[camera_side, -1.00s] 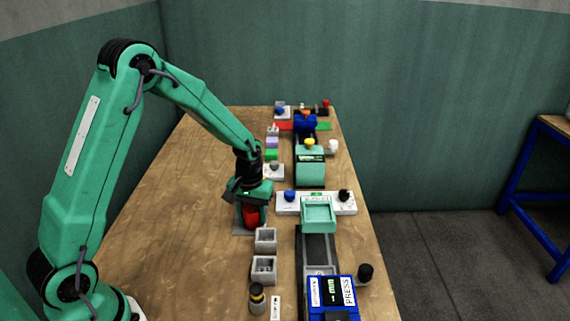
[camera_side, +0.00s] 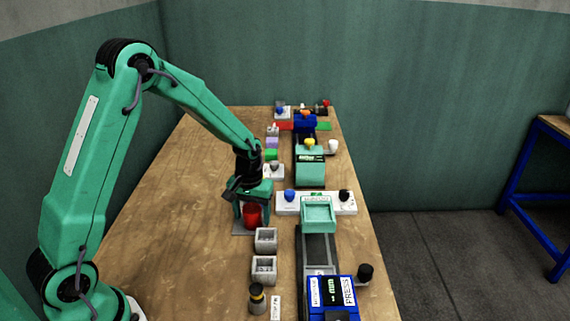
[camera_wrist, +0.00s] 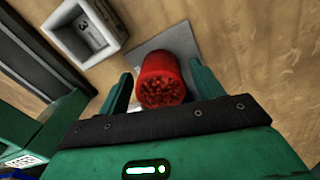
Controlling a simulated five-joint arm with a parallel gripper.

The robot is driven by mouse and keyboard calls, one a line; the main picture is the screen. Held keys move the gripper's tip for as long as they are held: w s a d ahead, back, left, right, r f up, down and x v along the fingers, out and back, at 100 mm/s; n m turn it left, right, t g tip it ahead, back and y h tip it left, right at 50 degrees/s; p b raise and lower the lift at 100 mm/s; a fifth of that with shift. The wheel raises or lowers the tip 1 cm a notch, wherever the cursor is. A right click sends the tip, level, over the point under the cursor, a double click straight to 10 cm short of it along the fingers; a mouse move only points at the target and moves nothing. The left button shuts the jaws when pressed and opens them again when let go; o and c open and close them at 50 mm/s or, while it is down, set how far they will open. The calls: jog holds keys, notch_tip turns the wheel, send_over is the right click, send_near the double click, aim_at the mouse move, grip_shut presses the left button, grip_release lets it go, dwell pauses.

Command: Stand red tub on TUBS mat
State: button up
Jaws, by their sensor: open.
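The red tub (camera_side: 252,215) stands upright on a grey mat (camera_side: 239,230) on the table; any lettering on the mat is hidden or too small to read. In the wrist view the tub (camera_wrist: 161,80) shows small round red pieces inside, and the grey mat (camera_wrist: 180,38) shows around its base. My gripper (camera_side: 252,207) is over the tub with its fingers spread. In the wrist view the open gripper (camera_wrist: 160,92) has one finger on each side of the tub, with a visible gap on both sides.
Two grey square bins (camera_side: 265,240) stand just in front of the mat. A conveyor with a teal tray (camera_side: 318,214) and a blue press (camera_side: 333,297) lie to the right. The left side of the table is clear.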

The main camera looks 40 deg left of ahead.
aim_at(252, 209)
notch_tip(252, 209, up, 12)
dwell(0.6)
jog(key=shift+f, duration=0.1)
dwell(0.4)
jog(key=s+d+r+m+t, duration=0.2)
jog(key=s+r, duration=0.3)
jog(key=s, duration=0.5)
jog(key=s+d+r+m+t, duration=0.3)
jog(key=s+r, duration=0.3)
jog(key=s, duration=0.4)
jog(key=shift+s+d+m+t, duration=0.3)
jog(key=shift+s+d+m, duration=0.1)
jog(key=shift+d+m, duration=0.1)
